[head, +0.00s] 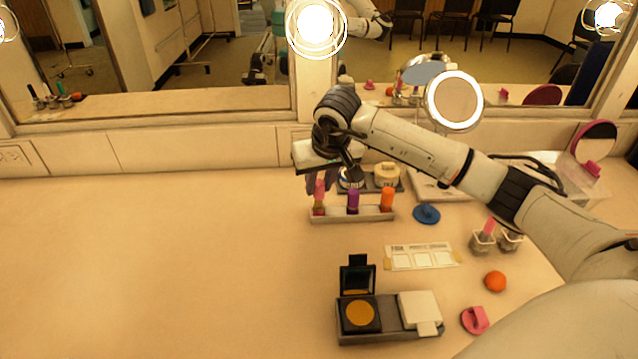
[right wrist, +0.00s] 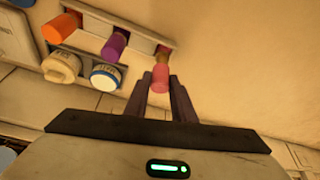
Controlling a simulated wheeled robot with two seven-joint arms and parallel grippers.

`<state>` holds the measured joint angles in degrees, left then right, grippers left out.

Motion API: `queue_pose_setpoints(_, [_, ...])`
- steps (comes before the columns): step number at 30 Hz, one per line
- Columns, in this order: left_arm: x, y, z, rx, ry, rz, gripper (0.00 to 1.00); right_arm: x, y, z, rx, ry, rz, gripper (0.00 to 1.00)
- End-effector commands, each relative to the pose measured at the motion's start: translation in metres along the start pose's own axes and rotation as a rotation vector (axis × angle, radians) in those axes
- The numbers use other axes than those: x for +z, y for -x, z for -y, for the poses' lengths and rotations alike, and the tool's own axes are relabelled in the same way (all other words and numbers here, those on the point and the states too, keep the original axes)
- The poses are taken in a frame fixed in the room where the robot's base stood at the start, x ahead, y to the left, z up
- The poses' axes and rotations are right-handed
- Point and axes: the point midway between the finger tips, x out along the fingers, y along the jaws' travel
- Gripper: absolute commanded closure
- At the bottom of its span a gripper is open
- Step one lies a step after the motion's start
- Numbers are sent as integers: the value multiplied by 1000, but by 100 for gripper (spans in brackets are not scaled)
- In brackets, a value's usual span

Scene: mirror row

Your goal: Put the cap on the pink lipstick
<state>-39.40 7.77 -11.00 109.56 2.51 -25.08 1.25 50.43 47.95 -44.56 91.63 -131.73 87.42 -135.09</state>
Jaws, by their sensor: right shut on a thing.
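The pink lipstick's gold tube (head: 319,201) stands at the left end of a grey rack (head: 340,219), beside a purple lipstick (head: 353,199) and an orange one (head: 387,199). My right gripper (head: 321,180) is shut on a pink piece, seemingly the cap (head: 319,187), in line above the gold tube. In the right wrist view the pink cap (right wrist: 160,78) sits between the gripper's fingertips (right wrist: 161,84), with the gold tube (right wrist: 162,58) just beyond it. I cannot tell whether the cap is fully seated. My left gripper is not in view.
Jars (head: 386,176) stand right behind the rack. A blue disc (head: 427,213), clear cups (head: 482,243), an orange ball (head: 495,281), a pink clip-like piece (head: 475,320) and an open compact (head: 359,312) lie to the right and front. The counter's left side is clear.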

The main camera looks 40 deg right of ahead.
Motion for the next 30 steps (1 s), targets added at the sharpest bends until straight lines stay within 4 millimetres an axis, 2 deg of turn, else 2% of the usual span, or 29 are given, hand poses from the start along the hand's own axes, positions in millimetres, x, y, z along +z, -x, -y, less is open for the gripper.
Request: queue_pose_setpoints(30, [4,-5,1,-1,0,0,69,3,-8,0,0,0,1,98])
